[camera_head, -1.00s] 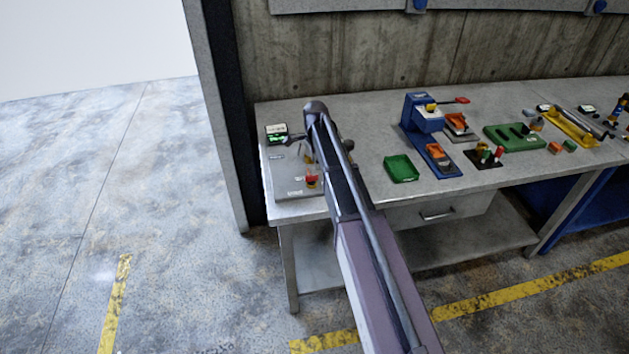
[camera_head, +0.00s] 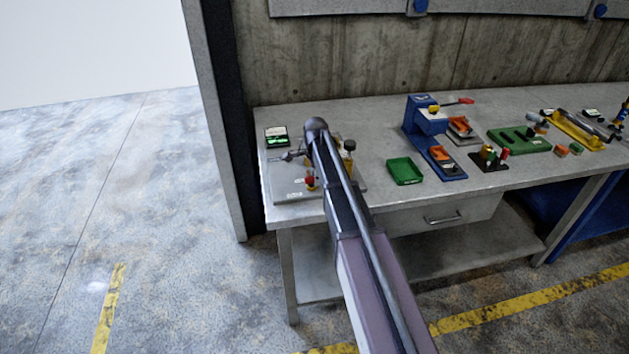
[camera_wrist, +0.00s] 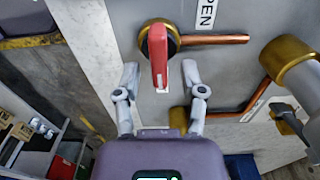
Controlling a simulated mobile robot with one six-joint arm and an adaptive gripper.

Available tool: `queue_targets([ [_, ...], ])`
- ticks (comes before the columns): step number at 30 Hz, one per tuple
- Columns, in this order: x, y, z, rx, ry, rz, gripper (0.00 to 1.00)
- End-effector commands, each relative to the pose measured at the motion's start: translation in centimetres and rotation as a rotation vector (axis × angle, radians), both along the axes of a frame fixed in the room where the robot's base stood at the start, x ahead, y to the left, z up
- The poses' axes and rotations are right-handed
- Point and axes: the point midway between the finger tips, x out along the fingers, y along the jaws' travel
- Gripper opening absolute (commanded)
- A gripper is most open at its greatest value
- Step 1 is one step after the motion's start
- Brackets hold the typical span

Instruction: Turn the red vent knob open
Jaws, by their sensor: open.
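The red vent knob (camera_wrist: 158,55) is a red bar handle on a round brass base in the wrist view. It points down the picture, toward my wrist. My gripper (camera_wrist: 160,68) is open, with one finger on each side of the red handle and gaps showing between. The white label reading OPEN (camera_wrist: 206,14) is at the knob's upper right. In the head view a small red knob (camera_head: 310,182) shows on the grey panel (camera_head: 290,196) at the table's left end, and my gripper (camera_head: 291,157) is close by, partly hidden by my arm.
A copper pipe (camera_wrist: 215,39) runs right from the knob's base, and a brass fitting (camera_wrist: 288,60) stands further right. A small display box (camera_head: 277,138) sits behind the panel. A green tray (camera_head: 404,171) and a blue fixture (camera_head: 432,140) stand to the right.

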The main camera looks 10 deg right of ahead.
Motion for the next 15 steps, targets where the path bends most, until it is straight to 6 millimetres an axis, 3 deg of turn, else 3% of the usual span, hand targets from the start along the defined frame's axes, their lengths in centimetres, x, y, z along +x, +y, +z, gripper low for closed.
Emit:
queue_targets([
  [11, 0.0, -0.01, -0.11, 0.0, 0.0, 0.0, 0.53],
  [15, 0.0, -0.01, -0.11, 0.0, 0.0, 0.0, 0.11],
])
